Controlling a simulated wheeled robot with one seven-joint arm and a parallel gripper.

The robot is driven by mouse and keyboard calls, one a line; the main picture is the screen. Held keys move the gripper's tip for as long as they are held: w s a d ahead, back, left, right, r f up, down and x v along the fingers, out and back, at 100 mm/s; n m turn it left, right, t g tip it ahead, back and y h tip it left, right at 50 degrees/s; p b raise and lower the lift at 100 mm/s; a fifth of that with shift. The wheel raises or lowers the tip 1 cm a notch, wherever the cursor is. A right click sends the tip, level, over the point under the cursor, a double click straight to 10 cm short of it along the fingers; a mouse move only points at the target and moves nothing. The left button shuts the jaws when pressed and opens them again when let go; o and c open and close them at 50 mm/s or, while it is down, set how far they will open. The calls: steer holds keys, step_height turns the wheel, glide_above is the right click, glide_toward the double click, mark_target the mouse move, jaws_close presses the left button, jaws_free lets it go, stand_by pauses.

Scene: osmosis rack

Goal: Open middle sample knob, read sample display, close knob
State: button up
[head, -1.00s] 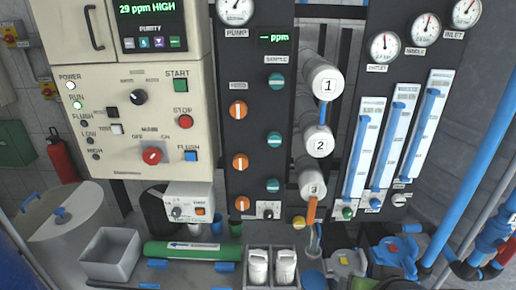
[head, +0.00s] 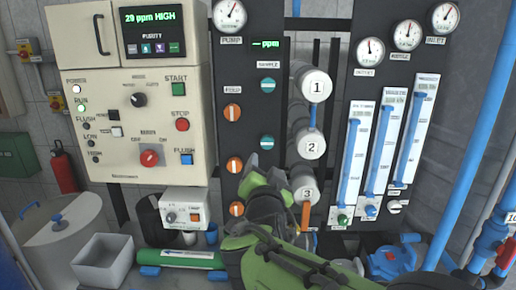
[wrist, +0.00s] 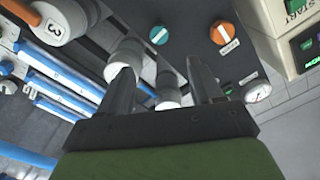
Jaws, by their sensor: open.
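The middle sample knob (head: 267,142) is a round teal knob with a pale, roughly level bar, second down the SAMPLE column. The upper sample knob (head: 268,85) is teal too; my arm hides the lowest. The sample display (head: 263,44) above them reads "– ppm" in green. My gripper (head: 263,167) is just below the middle knob in the head view, with its jaws apart and nothing seen between them. In the wrist view my gripper (wrist: 163,68) is open, and a teal knob (wrist: 159,36) shows beyond the fingertips; I cannot tell which one.
Orange feed knobs (head: 232,112) line the left of the black panel. White numbered cylinders (head: 313,146) stand close on the right, with blue flow tubes (head: 386,150) beyond. The cream control box (head: 128,125) is at left.

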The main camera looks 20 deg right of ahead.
mark_target(267, 144)
steer(key=p+x, duration=0.2)
steer(key=x, duration=1.2)
steer(key=shift+w+d+p, duration=0.1)
steer(key=shift+d+p, duration=0.05)
steer(key=shift+p, duration=0.25)
steer(key=c, duration=1.1)
steer(key=shift+o, duration=0.2)
